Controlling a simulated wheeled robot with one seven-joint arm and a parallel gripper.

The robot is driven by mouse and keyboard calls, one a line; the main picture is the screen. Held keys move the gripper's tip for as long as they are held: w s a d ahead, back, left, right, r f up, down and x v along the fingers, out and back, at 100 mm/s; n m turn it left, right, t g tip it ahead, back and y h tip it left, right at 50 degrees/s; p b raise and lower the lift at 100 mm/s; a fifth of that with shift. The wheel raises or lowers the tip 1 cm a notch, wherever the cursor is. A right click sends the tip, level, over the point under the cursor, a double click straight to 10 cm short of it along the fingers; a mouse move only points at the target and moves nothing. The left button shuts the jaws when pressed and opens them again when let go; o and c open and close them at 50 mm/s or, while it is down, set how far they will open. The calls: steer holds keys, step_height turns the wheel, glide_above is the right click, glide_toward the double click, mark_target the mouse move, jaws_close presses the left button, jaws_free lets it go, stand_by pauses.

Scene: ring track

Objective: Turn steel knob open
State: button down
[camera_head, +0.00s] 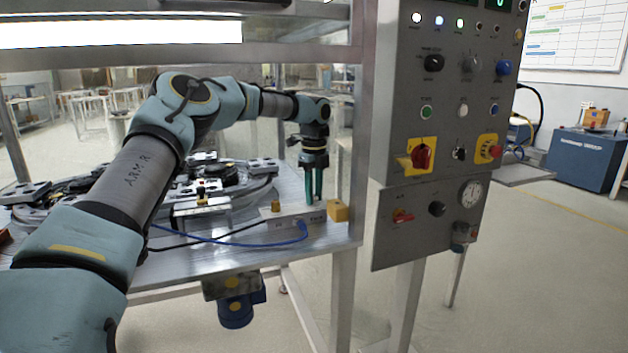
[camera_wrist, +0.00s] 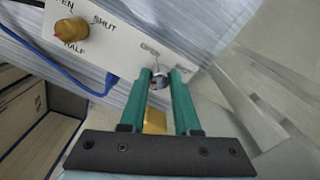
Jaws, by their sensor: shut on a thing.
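The steel knob (camera_wrist: 161,81) is a small grey metal knob on a pale labelled panel (camera_wrist: 125,50) at the table's front edge. My gripper (camera_wrist: 160,76) points down with its two green fingers closed on opposite sides of the knob. In the head view my gripper (camera_head: 314,198) is over the right end of the panel, and the knob is hidden there.
A brass knob (camera_wrist: 72,29) with OPEN, SHUT and HALF labels is on the same panel. A brass block (camera_head: 338,210) stands right of my gripper. A blue cable (camera_head: 270,240) runs along the front. A frame post (camera_head: 352,150) and grey control cabinet (camera_head: 440,110) stand to the right.

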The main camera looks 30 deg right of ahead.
steer(key=shift+r+m+p, duration=0.1)
steer(key=shift+m+p, duration=0.5)
steer(key=shift+p, duration=0.2)
steer(key=c, duration=0.6)
jaws_free()
steer(key=shift+f, duration=0.2)
